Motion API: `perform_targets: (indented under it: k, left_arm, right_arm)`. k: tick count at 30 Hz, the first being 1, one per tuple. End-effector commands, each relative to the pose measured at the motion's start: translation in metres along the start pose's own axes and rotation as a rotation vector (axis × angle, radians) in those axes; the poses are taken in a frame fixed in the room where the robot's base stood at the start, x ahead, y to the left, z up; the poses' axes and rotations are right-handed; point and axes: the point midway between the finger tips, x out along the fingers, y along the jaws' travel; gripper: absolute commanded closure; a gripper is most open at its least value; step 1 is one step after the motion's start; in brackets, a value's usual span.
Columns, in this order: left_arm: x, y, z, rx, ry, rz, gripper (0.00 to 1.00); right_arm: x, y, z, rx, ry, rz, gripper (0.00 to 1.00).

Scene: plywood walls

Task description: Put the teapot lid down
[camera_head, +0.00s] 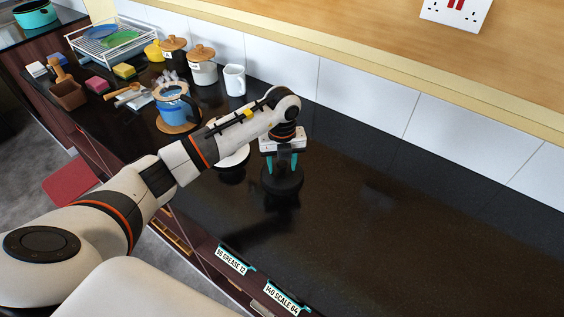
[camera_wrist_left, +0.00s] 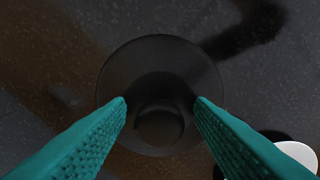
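The dark round lid (camera_head: 283,184) is at the counter surface, below my left gripper, and seems to lie flat there. In the left wrist view the lid (camera_wrist_left: 160,62) is a black disc with a round knob (camera_wrist_left: 158,126). My left gripper (camera_head: 283,160) points down, its two teal fingers on either side of the knob. In the wrist view the fingers (camera_wrist_left: 160,108) stand apart, with a visible gap to the knob on each side. A blue pot (camera_head: 176,110) stands on a round wooden mat at the left. My right gripper is out of view.
A white dish (camera_head: 234,160) lies partly behind my left arm. A white mug (camera_head: 234,80), lidded jars (camera_head: 203,68), a dish rack (camera_head: 110,38) and small blocks crowd the far left. The dark counter (camera_head: 400,220) is clear on the right, up to the tiled wall.

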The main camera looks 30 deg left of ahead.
Motion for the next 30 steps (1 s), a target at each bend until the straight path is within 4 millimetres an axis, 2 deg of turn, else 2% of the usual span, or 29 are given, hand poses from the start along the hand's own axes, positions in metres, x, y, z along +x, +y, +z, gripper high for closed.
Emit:
perform_targets:
  k: [6,8,11,18,23,30]
  left_arm:
    - [-0.005,0.000,0.000,0.000,0.000,0.000,0.52]
    - [-0.009,0.000,-0.001,0.000,0.001,0.000,0.52]
    - [-0.025,0.001,-0.001,0.001,0.004,0.002,0.52]
    - [-0.077,0.000,-0.001,0.001,0.005,0.002,0.52]
    - [-0.107,0.000,-0.001,0.000,0.003,0.001,0.52]
    - [-0.123,0.000,0.000,0.000,0.000,-0.001,0.52]
  right_arm:
    - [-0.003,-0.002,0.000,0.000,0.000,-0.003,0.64]
    - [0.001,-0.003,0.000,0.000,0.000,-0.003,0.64]
    - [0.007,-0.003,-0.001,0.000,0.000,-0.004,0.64]
    - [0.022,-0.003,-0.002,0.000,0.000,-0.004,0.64]
    - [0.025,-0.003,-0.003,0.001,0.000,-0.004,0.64]
    - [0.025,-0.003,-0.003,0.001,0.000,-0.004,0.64]
